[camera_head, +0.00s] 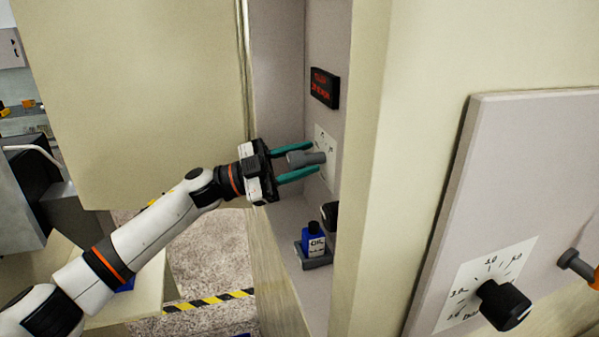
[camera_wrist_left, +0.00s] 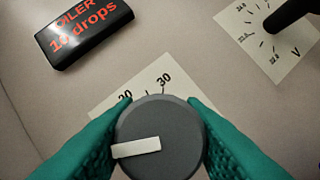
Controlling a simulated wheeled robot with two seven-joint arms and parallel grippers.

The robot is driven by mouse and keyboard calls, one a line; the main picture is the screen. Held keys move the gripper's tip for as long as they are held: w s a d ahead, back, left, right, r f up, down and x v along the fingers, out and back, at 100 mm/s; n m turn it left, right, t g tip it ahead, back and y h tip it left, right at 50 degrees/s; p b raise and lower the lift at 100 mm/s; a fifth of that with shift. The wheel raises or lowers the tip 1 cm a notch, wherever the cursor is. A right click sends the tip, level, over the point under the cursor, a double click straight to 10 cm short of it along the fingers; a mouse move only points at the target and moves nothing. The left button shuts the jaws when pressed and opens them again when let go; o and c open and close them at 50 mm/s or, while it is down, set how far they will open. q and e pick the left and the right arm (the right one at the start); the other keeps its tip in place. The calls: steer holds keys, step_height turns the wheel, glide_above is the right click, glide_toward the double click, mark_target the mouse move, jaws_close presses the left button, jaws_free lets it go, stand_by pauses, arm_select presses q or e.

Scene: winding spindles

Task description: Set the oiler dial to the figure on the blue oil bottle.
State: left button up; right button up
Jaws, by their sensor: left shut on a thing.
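The oiler dial is a round grey knob (camera_head: 303,159) on a white scale plate (camera_head: 326,150) inside the cabinet. My left gripper (camera_head: 315,158) has its green fingers shut on either side of it. In the left wrist view the dial (camera_wrist_left: 160,130) has a white pointer bar aimed left, and the figures 20 and 30 show above; lower figures are hidden. The blue oil bottle (camera_head: 313,240) stands upright in a grey holder (camera_head: 318,261) below; its label reads OIL, and the smaller writing is too small to read. My right gripper is out of view.
A second plate with a black knob (camera_wrist_left: 287,14) is close by, marked V. A panel with another black knob (camera_head: 504,305) stands right. The cabinet wall (camera_head: 368,150) bounds the opening.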

arm_select(q)
steer(key=m+g+b, duration=0.1)
steer(key=m, duration=0.1)
steer(key=m+y+b, duration=0.1)
steer(key=m, duration=0.2)
steer(key=shift+f+m+g+b, duration=0.15)
steer(key=shift+m+g+b, duration=0.15)
steer(key=shift+g, duration=0.1)
steer(key=m+y+b, duration=0.1)
steer(key=m, duration=0.1)
steer(key=m+y, duration=0.1)
steer(key=m, duration=0.1)
steer(key=shift+m+g+b, duration=0.3)
steer(key=shift+b, duration=0.05)
steer(key=o, duration=1)
steer(key=shift+c, duration=0.2)
steer(key=shift+a, duration=0.1)
steer(key=a+b, duration=0.3)
steer(key=a, duration=0.8)
steer(key=shift+w+a+f, duration=0.15)
steer(key=shift+w+a, duration=0.25)
steer(key=shift+w, duration=0.05)
